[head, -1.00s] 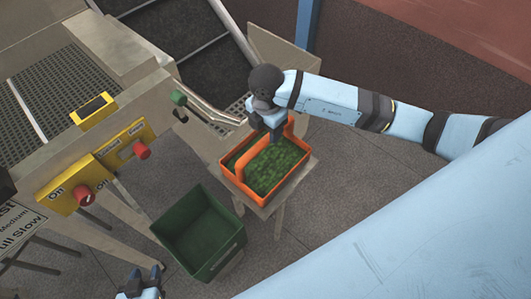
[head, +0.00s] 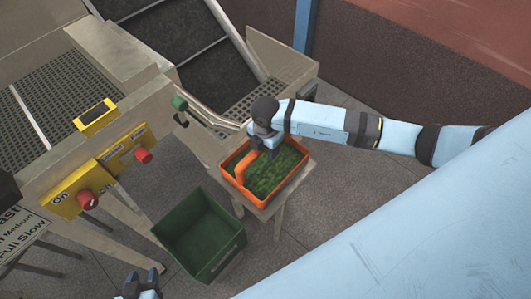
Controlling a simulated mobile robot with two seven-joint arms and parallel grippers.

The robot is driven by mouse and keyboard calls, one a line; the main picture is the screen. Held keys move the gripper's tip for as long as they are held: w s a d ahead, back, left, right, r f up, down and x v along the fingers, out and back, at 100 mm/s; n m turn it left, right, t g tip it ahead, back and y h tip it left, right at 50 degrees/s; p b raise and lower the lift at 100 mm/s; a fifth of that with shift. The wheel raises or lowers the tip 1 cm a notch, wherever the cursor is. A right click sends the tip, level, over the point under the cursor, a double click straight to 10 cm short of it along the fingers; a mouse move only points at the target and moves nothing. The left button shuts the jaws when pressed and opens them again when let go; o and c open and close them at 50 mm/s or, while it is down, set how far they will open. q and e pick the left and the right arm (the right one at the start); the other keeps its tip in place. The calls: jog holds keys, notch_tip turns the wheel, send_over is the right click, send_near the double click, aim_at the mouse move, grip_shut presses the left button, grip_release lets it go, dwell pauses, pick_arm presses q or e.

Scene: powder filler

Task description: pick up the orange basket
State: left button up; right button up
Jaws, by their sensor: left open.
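The orange basket (head: 262,203) is an open tray full of green pieces and stands on a small table. Part of its orange handle (head: 246,165) shows at the left side. The rest is hidden behind my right gripper (head: 272,153), which points down at the basket from above. The fingers are at the handle, and I cannot tell whether they grip it. My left gripper (head: 141,280) is open and empty at the bottom edge, away from the basket.
A green bin (head: 200,235) stands on the floor left of the basket. The metal machine (head: 95,150) with yellow control boxes (head: 75,192) and red knobs fills the left. A green-knobbed lever (head: 180,103) reaches toward the basket. Floor right of the table is clear.

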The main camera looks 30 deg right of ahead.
grip_shut()
jog(key=shift+r, duration=0.1)
dwell(1.2)
